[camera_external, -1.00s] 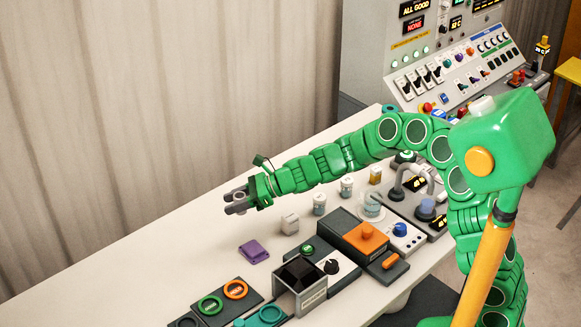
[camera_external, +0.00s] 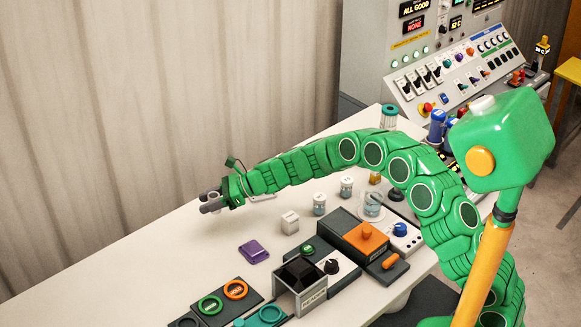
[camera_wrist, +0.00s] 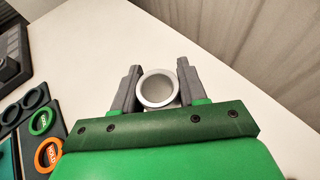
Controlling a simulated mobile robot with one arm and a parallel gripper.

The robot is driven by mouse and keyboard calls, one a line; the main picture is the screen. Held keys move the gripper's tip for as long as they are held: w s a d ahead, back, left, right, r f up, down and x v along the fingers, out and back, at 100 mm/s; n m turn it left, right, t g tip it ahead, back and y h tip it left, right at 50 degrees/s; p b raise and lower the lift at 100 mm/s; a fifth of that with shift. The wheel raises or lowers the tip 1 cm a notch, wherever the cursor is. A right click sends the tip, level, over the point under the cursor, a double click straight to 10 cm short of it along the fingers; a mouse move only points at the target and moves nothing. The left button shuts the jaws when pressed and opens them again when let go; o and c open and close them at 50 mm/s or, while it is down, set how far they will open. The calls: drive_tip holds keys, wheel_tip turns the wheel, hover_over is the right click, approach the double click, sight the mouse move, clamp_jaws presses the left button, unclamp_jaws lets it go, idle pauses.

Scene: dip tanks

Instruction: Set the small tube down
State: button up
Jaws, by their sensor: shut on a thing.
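The small tube (camera_wrist: 158,89) is a white, round, open-topped cylinder. In the wrist view it sits between the two grey fingers of my gripper (camera_wrist: 157,82), with its mouth facing the camera. My gripper is shut on it. In the external view my gripper (camera_external: 211,201) is at the left end of the green arm, over the back part of the white table. Only a small pale bit of the tube (camera_external: 214,196) shows between the fingers there. I cannot tell whether its bottom touches the table.
The white table (camera_external: 150,245) is clear around my gripper. A purple block (camera_external: 254,251), a white block (camera_external: 290,222) and small jars (camera_external: 319,204) stand to the right. Discs with green and orange rings (camera_external: 236,289) lie in front. A curtain wall (camera_external: 120,120) rises behind.

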hover_over(201, 227)
drive_tip(key=shift+w+f, duration=0.1)
drive_tip(key=shift+f, duration=4.2)
drive_tip(key=shift+f, duration=0.1)
drive_tip(key=o, duration=1.1)
drive_tip(key=shift+c, duration=0.2)
drive_tip(key=shift+d, duration=0.2)
drive_tip(key=shift+r+v, duration=0.2)
drive_tip(key=shift+v, duration=5.7)
